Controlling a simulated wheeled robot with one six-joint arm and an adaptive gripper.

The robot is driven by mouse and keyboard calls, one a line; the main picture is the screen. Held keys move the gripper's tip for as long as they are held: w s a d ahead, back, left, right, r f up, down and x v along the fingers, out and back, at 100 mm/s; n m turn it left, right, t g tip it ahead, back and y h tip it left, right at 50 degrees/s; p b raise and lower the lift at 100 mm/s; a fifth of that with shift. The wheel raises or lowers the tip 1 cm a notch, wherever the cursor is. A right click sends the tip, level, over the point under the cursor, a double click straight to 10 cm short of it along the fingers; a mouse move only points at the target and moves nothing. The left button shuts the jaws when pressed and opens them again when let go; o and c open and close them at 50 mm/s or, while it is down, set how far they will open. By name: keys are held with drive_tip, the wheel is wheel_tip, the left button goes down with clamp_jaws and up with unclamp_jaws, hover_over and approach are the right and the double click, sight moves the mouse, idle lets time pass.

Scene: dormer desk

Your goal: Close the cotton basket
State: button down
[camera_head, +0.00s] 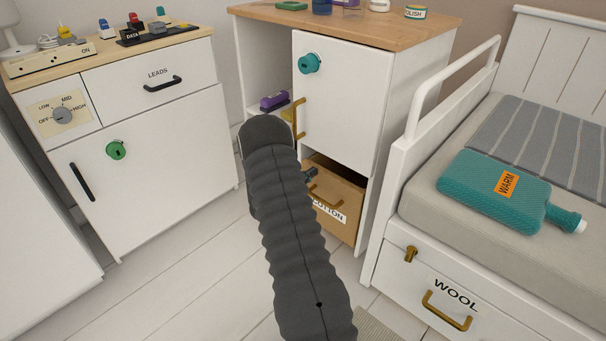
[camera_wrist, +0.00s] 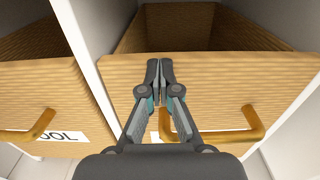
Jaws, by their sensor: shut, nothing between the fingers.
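The cotton basket (camera_head: 347,196) is a wood-coloured box with a brass handle and a white COTTON label, low in the white cabinet. It stands partly pulled out. In the wrist view the basket front (camera_wrist: 225,88) spans the middle and right, with its dark interior visible behind the top edge. The brass handle (camera_wrist: 250,128) shows to the right, and my gripper hides most of the label. My gripper (camera_wrist: 160,66) is shut and empty, its fingertips by the upper edge of the front; I cannot tell whether they touch it. In the head view my arm hides part of the basket.
A second basket (camera_wrist: 50,95), its label ending in OOL, stands left beyond a white divider (camera_wrist: 84,30). The cabinet door (camera_head: 342,100) above is closed. The bed (camera_head: 400,215) flanks the right, a white cupboard (camera_head: 160,160) the left. Floor (camera_head: 205,245) between is clear.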

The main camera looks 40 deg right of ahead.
drive_tip(key=shift+d+r, duration=0.1)
drive_tip(key=shift+d, duration=0.25)
